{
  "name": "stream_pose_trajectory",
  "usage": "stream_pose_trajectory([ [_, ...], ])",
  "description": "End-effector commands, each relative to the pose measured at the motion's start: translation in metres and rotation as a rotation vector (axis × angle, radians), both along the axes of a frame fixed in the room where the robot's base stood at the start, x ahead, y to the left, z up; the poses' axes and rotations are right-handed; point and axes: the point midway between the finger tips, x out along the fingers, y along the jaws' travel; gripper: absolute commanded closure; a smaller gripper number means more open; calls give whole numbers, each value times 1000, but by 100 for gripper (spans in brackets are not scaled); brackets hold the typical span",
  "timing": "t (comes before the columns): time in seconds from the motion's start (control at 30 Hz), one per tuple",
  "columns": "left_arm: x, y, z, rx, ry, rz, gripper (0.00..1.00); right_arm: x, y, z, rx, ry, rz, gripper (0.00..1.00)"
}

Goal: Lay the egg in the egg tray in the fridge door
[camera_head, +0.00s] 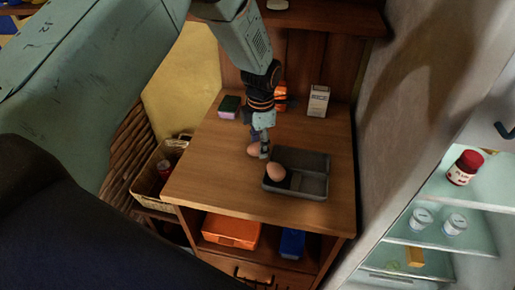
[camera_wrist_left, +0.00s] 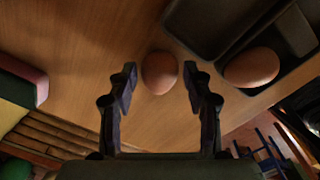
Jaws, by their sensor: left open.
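A brown egg (camera_head: 254,149) lies on the wooden counter, just left of a dark grey tray (camera_head: 312,188). My left gripper (camera_head: 264,145) is lowered at this egg. In the left wrist view the egg (camera_wrist_left: 159,73) sits between the tips of the open left gripper (camera_wrist_left: 160,88), with a gap on each side. A second brown egg (camera_head: 276,172) lies in the grey tray; it also shows in the left wrist view (camera_wrist_left: 252,67). The fridge (camera_head: 468,210) stands at the right with shelves visible. Its door egg tray cannot be made out. My right gripper is not in view.
A sponge (camera_head: 229,106), an orange-black item (camera_head: 280,95) and a white box (camera_head: 319,101) stand at the counter's back. A wicker basket (camera_head: 153,180) is at left. The fridge shelves hold a red-lidded jar (camera_head: 465,167) and white-lidded jars (camera_head: 420,219). The counter's front left is clear.

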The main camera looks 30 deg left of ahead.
Motion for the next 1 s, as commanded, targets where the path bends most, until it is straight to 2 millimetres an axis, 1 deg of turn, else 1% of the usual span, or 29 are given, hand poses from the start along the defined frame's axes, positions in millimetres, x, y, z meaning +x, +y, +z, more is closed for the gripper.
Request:
stream_pose_trajectory([
  [0.03, 0, 0, -4, 0, 0, 0, 50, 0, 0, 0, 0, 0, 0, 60],
  [0.1, 0, 0, -6, 0, 0, 0, 50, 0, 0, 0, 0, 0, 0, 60],
  [0.3, 0, 0, -6, 0, 0, 0, 50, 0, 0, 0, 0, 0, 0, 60],
  [0.37, 0, 0, -6, 0, 0, 0, 54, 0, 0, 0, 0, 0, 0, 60],
  [0.63, 0, 0, -6, 0, 0, 0, 77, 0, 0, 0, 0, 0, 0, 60],
  [0.87, 0, 0, -5, 0, -1, 0, 77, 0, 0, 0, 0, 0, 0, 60],
  [0.97, 1, 0, 4, 0, -3, 0, 77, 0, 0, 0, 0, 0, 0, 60],
  [1.0, 1, 0, 10, 0, -4, 0, 77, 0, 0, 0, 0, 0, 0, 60],
])
